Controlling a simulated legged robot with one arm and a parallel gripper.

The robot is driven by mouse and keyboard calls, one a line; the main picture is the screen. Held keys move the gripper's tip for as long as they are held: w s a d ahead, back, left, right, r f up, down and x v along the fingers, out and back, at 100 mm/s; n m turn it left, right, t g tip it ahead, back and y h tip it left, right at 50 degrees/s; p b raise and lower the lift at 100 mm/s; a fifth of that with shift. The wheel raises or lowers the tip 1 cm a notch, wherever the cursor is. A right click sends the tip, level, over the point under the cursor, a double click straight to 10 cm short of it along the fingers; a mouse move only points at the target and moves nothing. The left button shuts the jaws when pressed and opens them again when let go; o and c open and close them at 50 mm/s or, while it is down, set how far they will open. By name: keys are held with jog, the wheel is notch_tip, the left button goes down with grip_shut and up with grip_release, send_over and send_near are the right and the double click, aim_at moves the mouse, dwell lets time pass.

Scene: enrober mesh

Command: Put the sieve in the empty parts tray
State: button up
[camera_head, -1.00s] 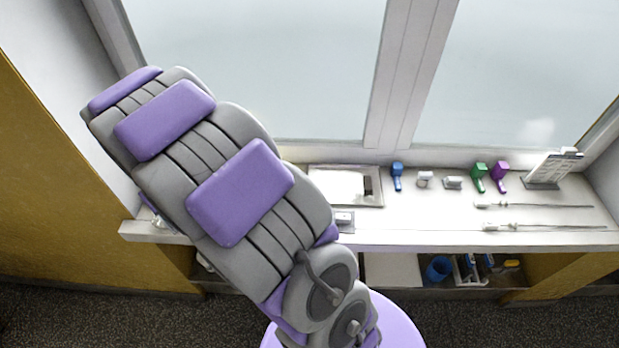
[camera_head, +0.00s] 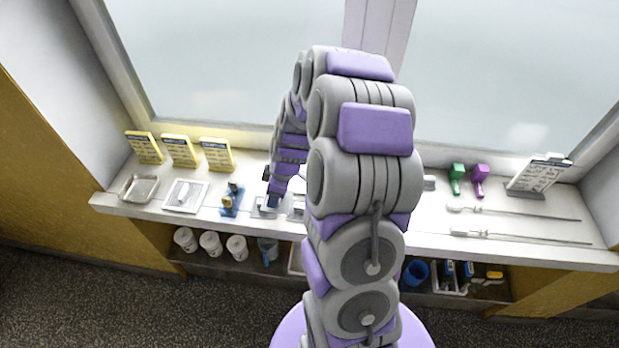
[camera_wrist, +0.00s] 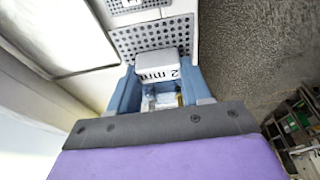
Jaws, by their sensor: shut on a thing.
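My gripper (camera_head: 271,194) is over the left-middle of the sill. In the wrist view its blue fingers (camera_wrist: 158,88) are shut on the grey block marked "2 mm" of a sieve (camera_wrist: 160,36), a perforated grey plate. In the head view the sieve (camera_head: 264,209) is partly hidden below the fingers. I cannot tell whether it is clear of the sill. A second perforated plate (camera_wrist: 128,17) with a block lies beside it. An empty silver tray (camera_head: 140,187) is at the far left of the sill. The tray (camera_head: 185,195) to its right holds a small pale item.
A blue holder (camera_head: 232,199) with brownish pieces stands between the trays and my gripper. Yellow signs (camera_head: 180,150) stand behind. Green (camera_head: 457,178) and purple (camera_head: 480,180) tools and long rods are at the right. White cups (camera_head: 210,244) stand on the shelf below. A window is behind.

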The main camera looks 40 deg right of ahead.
jog(key=shift+s+d+f, duration=0.15)
jog(key=shift+d+f, duration=0.05)
jog(key=shift+d, duration=0.3)
jog(key=w+d, duration=0.1)
jog(key=d, duration=0.4)
jog(key=w+d+f+b, duration=0.1)
jog(key=w+d, duration=0.1)
jog(key=d, duration=0.3)
jog(key=w+d+b, duration=0.1)
jog(key=d, duration=0.3)
jog(key=shift+w+d+f, duration=0.25)
jog(key=shift+d, duration=0.15)
jog(key=shift+d+f, duration=0.1)
jog(key=shift+d, duration=0.5)
jog(key=f+b, duration=0.1)
jog(key=f, duration=0.2)
jog(key=shift+d+f+b, duration=0.15)
jog(key=shift+d+b, duration=0.05)
jog(key=shift+b, duration=0.1)
jog(key=shift+w+a+f, duration=0.1)
jog(key=shift+a+f, duration=0.05)
jog(key=shift+a, duration=0.2)
jog(key=o, duration=1.1)
jog(key=shift+d, duration=0.3)
